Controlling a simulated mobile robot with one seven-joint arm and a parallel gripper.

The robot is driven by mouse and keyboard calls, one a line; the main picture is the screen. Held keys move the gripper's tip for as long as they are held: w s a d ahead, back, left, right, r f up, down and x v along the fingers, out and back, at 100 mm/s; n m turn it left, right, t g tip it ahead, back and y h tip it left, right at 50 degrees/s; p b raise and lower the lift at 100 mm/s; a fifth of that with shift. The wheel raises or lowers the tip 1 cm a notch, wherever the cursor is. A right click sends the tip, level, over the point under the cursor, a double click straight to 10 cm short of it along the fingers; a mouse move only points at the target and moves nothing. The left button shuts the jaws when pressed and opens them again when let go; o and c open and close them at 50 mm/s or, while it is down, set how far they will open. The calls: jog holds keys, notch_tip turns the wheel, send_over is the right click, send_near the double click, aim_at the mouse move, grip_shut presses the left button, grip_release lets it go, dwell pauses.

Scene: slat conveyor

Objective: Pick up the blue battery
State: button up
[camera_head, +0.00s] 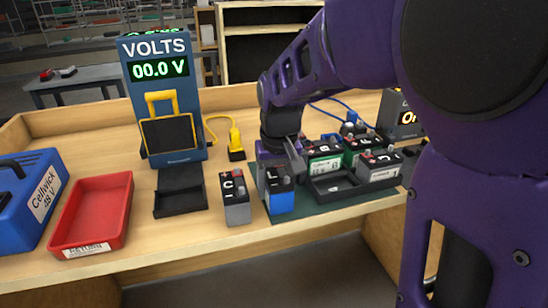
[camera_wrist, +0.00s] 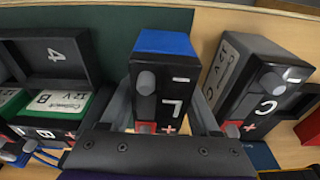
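The blue battery (camera_head: 281,195) has a blue front and a dark top, and stands upright at the front of the dark green mat. In the wrist view the blue battery (camera_wrist: 165,45) is in the middle, with an L on its dark top. My gripper (camera_head: 277,168) is over it from above. In the wrist view my gripper's (camera_wrist: 165,98) two grey fingers lie on either side of the battery, seemingly with small gaps. Part of the battery's top is hidden by the gripper in the head view. Contact is hard to judge.
A grey battery marked C (camera_head: 235,198) stands close on the left. Green batteries (camera_head: 324,157), another grey one (camera_head: 379,167) and a black tray (camera_head: 335,187) are on the right. A red tray (camera_head: 127,205), blue case (camera_head: 38,185) and volts display (camera_head: 160,70) are further left.

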grip_shut()
